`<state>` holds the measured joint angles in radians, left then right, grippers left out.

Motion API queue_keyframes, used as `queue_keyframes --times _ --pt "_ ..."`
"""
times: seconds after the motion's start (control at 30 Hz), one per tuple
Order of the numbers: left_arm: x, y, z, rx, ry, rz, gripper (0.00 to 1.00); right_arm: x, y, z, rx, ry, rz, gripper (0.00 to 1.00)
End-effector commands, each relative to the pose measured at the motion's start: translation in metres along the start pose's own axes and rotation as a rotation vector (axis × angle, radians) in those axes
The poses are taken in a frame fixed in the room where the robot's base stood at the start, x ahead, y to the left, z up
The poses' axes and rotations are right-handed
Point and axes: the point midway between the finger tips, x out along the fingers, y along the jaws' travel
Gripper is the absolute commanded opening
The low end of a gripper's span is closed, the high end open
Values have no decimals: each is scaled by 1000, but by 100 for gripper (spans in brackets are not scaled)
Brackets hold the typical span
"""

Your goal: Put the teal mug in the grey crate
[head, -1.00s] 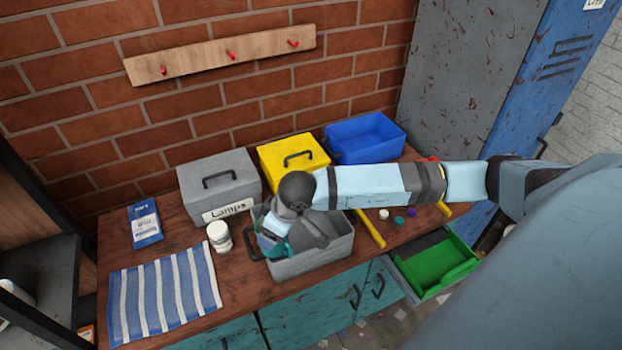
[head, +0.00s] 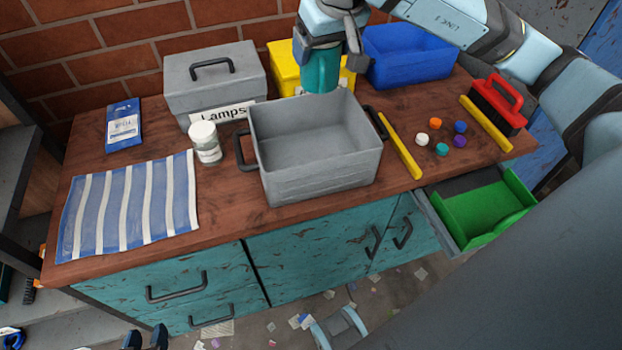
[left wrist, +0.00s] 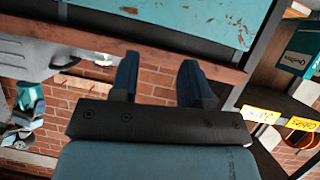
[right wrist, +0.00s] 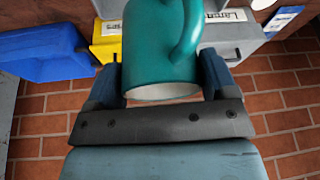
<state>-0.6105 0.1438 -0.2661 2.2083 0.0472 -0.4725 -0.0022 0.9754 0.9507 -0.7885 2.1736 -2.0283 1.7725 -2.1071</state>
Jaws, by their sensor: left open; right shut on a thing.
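The teal mug (head: 321,70) hangs in my right gripper (head: 322,48), above the back edge of the grey crate. The crate (head: 325,180) is open, with a dark handle at each end, and its visible inside is empty. In the right wrist view the fingers of my right gripper (right wrist: 160,85) are on either side of the mug (right wrist: 155,45), whose curved handle points away from them. My left gripper (head: 145,338) is low at the bottom left, in front of the cabinet. The left wrist view shows its fingers (left wrist: 158,75) apart with nothing between them.
A lidded grey Lamps box (head: 213,80), a yellow box (head: 283,62) and a blue bin (head: 408,58) stand behind the crate. A white jar (head: 205,143) is close to its left. Yellow bars (head: 400,145), bottle caps and a red-handled brush (head: 498,103) lie right. A green-lined drawer (head: 485,210) is open.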

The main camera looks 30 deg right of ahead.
Motion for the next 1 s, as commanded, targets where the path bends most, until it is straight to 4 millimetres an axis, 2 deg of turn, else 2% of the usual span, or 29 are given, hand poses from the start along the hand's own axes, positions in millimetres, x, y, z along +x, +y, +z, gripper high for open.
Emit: queue_keyframes --times 0.03,0.1,0.3,0.43,0.57,0.8,1.0 --pt "11 -1 20 -2 9 4 43 8 5 8 25 12 12 47" --pt "15 0 26 -6 18 9 43 2 10 12 58 18 29 47" --pt "19 1 32 -11 32 17 43 -12 19 21 116 27 61 47" --pt "20 3 29 -13 52 23 43 -7 21 26 127 26 68 47" --pt "22 8 16 -17 110 40 43 20 22 37 127 23 68 47" --pt "23 20 -12 -30 250 83 43 82 24 61 127 23 68 47" --pt "19 28 -31 -43 342 114 43 119 26 75 127 25 68 47"
